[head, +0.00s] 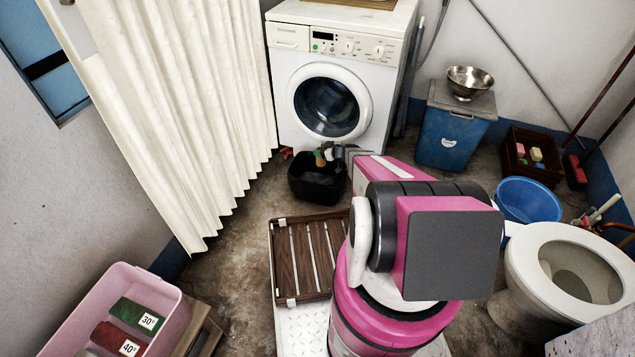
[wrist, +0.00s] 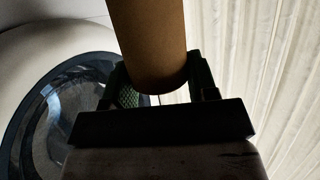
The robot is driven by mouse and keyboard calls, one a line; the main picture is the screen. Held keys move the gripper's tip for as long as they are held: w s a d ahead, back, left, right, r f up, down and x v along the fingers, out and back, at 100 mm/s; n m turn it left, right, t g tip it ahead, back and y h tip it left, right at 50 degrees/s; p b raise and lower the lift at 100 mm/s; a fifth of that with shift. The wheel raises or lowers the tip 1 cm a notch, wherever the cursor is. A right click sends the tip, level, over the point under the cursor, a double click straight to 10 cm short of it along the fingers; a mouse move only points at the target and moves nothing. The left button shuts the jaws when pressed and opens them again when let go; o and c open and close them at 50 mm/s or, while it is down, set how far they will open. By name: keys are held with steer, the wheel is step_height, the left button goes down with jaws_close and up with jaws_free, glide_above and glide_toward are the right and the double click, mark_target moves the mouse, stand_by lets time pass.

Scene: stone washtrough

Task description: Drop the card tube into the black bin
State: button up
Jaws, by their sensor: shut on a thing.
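The card tube is a brown cylinder (wrist: 150,40) between the two fingers of my gripper (wrist: 160,85) in the wrist view. My gripper is shut on it. In the head view my gripper (head: 328,155) is at the far end of my pink arm, just above the black bin, and a small brown part of the tube (head: 319,159) shows there. The black bin (head: 317,187) stands on the floor in front of the washing machine. My gripper hides part of its opening, and I cannot tell whether the tube's lower end is inside the rim.
The washing machine (head: 345,75) is right behind the bin, and a cream curtain (head: 185,110) hangs at left. A wooden slatted mat (head: 305,260) lies nearer me. A blue lidded bin (head: 449,138), blue basin (head: 528,200) and toilet (head: 520,265) are at right.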

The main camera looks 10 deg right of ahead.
steer(key=shift+f, duration=0.8)
steer(key=o, duration=1)
steer(key=shift+s, duration=0.1)
steer(key=v, duration=1)
steer(key=shift+s+d+r, duration=0.1)
steer(key=shift+s+d, duration=0.15)
